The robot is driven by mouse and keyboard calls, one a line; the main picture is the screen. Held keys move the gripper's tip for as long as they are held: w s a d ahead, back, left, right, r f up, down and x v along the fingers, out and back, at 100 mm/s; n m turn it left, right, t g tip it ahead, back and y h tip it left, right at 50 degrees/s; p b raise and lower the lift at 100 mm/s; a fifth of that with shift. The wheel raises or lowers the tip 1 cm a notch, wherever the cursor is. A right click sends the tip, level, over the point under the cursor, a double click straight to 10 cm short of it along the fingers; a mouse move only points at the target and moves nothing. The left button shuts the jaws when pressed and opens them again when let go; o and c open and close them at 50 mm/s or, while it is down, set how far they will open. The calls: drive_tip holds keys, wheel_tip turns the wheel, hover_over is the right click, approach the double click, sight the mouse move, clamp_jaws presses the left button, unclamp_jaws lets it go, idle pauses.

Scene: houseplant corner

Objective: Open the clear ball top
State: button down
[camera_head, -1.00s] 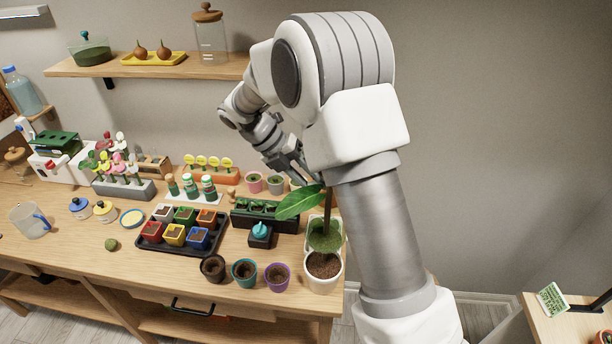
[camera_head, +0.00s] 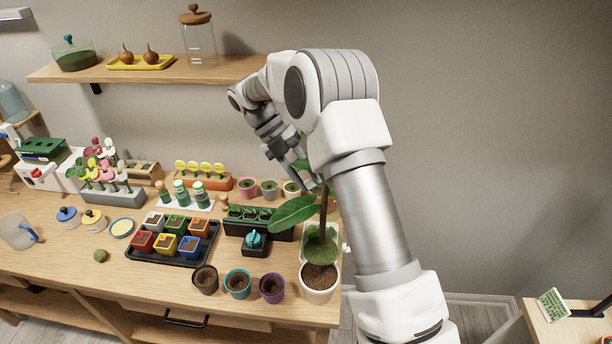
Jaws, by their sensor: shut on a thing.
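My gripper (camera_head: 302,172) is above the back right of the wooden bench, partly hidden by my own arm and a plant's leaves. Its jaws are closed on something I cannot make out. I cannot pick out a clear ball or its top in this view; the area behind my arm is hidden. A leafy plant (camera_head: 294,212) stands in front of the gripper, with one big leaf reaching left.
A black tray (camera_head: 130,252) of coloured pots fills the middle of the bench (camera_head: 62,270). Several small pots, including a purple one (camera_head: 271,288), line the front edge. A clear jar (camera_head: 198,42) and a lidded glass bowl (camera_head: 75,56) stand on the shelf (camera_head: 160,75).

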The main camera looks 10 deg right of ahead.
idle(0.3)
drive_tip(key=c, duration=0.6)
unclamp_jaws()
drive_tip(key=shift+o, duration=0.2)
drive_tip(key=shift+w, duration=0.1)
drive_tip(key=v, duration=1.2)
drive_tip(key=shift+s, duration=0.2)
